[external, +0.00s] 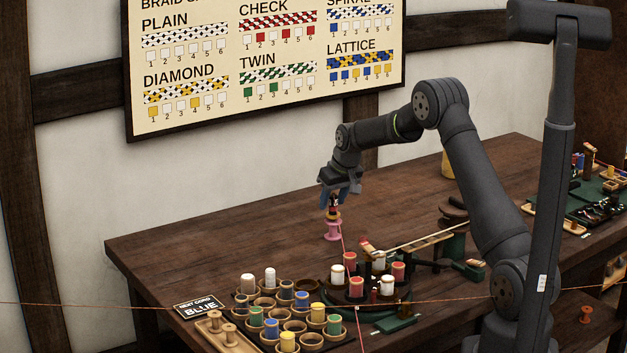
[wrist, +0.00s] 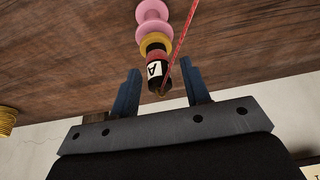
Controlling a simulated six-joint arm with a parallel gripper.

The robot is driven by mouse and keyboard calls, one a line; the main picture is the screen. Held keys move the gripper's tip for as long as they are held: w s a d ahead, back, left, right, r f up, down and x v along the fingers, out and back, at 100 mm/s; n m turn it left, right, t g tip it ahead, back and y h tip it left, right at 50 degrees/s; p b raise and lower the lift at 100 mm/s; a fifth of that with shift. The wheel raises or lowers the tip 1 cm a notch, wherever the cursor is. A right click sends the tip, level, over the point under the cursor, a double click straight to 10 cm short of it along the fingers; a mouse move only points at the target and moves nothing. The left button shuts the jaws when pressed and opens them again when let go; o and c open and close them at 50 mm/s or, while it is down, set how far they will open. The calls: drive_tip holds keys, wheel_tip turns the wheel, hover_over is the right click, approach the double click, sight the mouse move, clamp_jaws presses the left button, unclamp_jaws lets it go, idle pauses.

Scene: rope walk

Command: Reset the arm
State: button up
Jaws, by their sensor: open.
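My gripper (external: 338,192) points down over the left-middle of the table. Its two blue fingers (wrist: 160,72) are spread apart in the wrist view. A small dark-ended piece with a white label lettered A (wrist: 155,70) lies between or just past the fingertips, with a gap on each side. It is in line with a yellow ring (wrist: 155,42) and a pink spool (wrist: 152,14). A red cord (wrist: 183,40) runs beside the piece.
A round dark stand (external: 333,302) with red and white bobbins is in front. A tray (external: 262,335) of cups and coloured spools stands at front left, beside a card reading BLUE (external: 200,307). A thin cord crosses the foreground.

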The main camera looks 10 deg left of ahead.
drive_tip(key=r, duration=0.2)
drive_tip(key=d+r, duration=0.1)
drive_tip(key=shift+w+r, duration=0.1)
drive_tip(key=shift+r, duration=0.25)
drive_tip(key=w+d+r, duration=0.1)
drive_tip(key=d+r, duration=0.5)
drive_tip(key=d, duration=0.4)
drive_tip(key=s+a+f+n, duration=0.1)
drive_tip(key=s+a+f, duration=0.2)
drive_tip(key=s+a, duration=0.5)
drive_tip(key=s+a+f+n+g, duration=0.1)
drive_tip(key=s+a+f+n, duration=0.1)
drive_tip(key=s+a, duration=0.6)
drive_tip(key=s+a+f+n+y, duration=0.1)
drive_tip(key=s+a+f, duration=0.3)
drive_tip(key=a, duration=1.5)
drive_tip(key=s+n, duration=0.1)
drive_tip(key=s, duration=0.3)
drive_tip(key=shift+g, duration=0.4)
